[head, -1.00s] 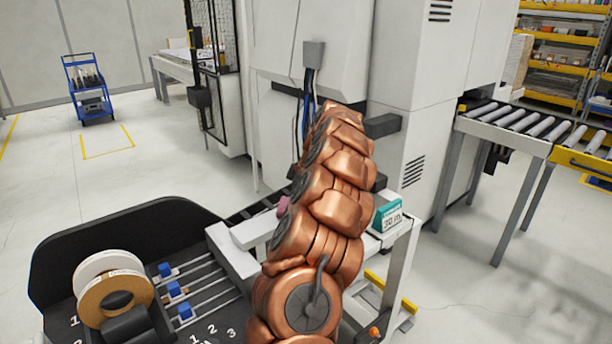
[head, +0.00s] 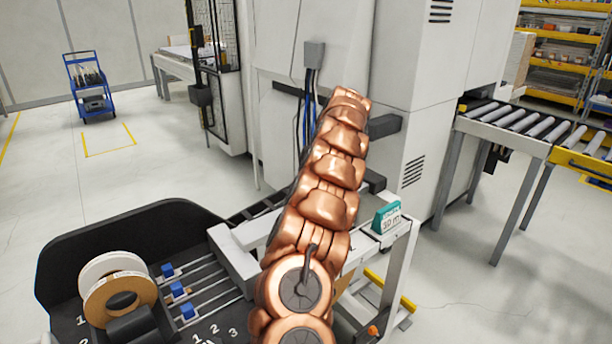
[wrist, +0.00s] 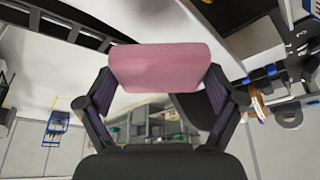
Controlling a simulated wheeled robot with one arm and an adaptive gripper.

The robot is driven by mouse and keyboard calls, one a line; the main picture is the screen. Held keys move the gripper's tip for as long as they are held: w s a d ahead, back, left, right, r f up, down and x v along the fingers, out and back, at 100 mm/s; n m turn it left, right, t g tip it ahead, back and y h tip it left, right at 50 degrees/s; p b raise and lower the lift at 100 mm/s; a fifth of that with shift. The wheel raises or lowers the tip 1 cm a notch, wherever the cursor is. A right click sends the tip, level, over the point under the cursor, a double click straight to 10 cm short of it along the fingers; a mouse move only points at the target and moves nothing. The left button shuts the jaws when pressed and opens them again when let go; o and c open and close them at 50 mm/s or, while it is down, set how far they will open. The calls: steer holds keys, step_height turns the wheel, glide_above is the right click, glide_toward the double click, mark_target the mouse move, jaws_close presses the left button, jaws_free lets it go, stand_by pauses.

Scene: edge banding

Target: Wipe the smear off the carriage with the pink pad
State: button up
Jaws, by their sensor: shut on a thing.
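My gripper (wrist: 158,95) is shut on the pink pad (wrist: 160,66) in the wrist view. The pad lies across both fingertips, a soft block with rounded edges. In the head view my copper arm hides the gripper and the pad. I cannot make out the carriage or the smear for certain in either view; my arm covers part of the machine's front.
A teal and white box (head: 388,216) marked "30 m" stands on the white frame to the right of my arm. Tape rolls (head: 120,296) sit in the black tray (head: 150,225) at lower left. A roller conveyor (head: 520,122) stands at right.

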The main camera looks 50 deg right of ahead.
steer(key=shift+r+p, duration=0.5)
steer(key=shift+r, duration=0.95)
